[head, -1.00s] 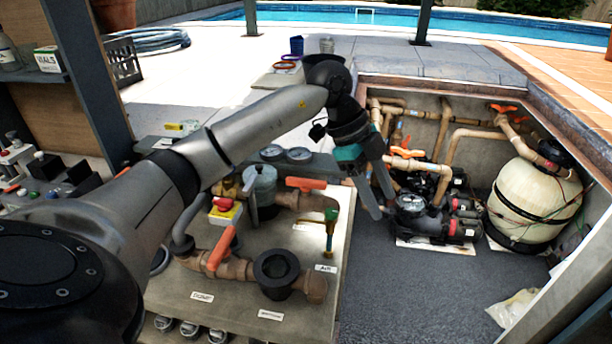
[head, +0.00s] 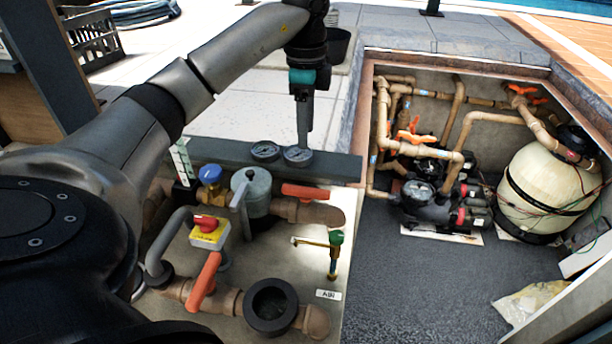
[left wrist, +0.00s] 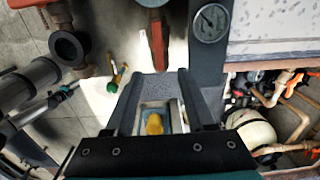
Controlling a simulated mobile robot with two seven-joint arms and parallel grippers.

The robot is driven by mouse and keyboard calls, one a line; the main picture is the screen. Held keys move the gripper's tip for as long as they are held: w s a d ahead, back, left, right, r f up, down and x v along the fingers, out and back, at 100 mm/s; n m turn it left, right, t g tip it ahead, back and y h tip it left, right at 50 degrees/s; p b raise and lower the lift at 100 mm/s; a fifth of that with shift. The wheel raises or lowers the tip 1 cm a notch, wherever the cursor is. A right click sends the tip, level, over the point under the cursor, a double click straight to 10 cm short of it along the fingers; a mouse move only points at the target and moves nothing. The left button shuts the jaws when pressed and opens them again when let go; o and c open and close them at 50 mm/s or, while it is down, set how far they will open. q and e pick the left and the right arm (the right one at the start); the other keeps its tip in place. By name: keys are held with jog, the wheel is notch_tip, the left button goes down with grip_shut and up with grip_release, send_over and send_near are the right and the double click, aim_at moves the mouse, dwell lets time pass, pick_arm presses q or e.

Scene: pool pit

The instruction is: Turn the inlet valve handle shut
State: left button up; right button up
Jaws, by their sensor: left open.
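Two orange lever handles show on the pipe panel in the head view: a rear handle (head: 305,192) lying along its pipe and a front handle (head: 205,282) standing across its pipe. I cannot tell which one is the inlet valve. The rear handle appears to be the orange handle (left wrist: 158,42) beyond my fingers in the left wrist view. My left gripper (head: 303,140) points down behind the panel by the gauges, touching no handle. Its fingers (left wrist: 162,76) are apart with no handle between them. My right gripper is out of view.
Two gauges (head: 298,155) sit on the dark rail. A green-handled tap (head: 335,240), a red-yellow switch (head: 208,232) and a black socket (head: 270,305) crowd the panel. The pit at right holds a pump (head: 420,205), pipes and a cream tank (head: 545,190).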

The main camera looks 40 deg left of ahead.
pick_arm(q)
jog(key=b, duration=0.1)
send_over(306, 189)
notch_tip(306, 189, down, 5)
notch_tip(306, 189, down, 9)
jog(key=shift+r, duration=0.2)
jog(key=shift+f, duration=0.45)
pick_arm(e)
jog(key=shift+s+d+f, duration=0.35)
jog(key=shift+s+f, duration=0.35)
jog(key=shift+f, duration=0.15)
pick_arm(q)
grip_shut()
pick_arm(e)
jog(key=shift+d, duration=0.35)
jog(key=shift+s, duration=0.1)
